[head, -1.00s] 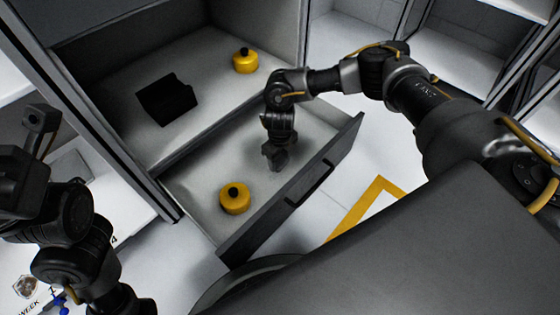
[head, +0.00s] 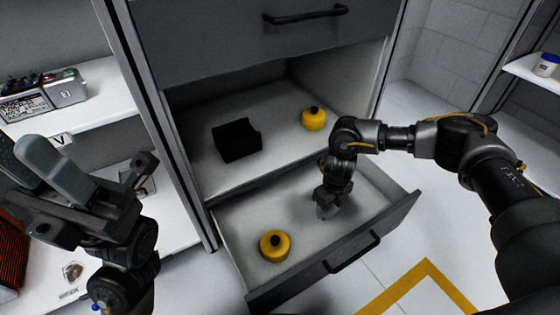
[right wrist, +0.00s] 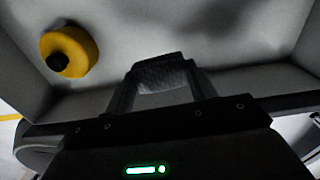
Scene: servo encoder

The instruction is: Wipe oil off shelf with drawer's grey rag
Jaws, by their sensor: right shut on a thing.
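My right gripper (head: 328,208) reaches down into the open drawer (head: 395,214), near its middle. In the right wrist view its fingers are shut on a dark grey, textured piece (right wrist: 160,74), which looks like the grey rag. In the head view the gripper mostly hides it.
A closed upper drawer (head: 250,45) is above. White side shelves (head: 105,95) at left hold devices.

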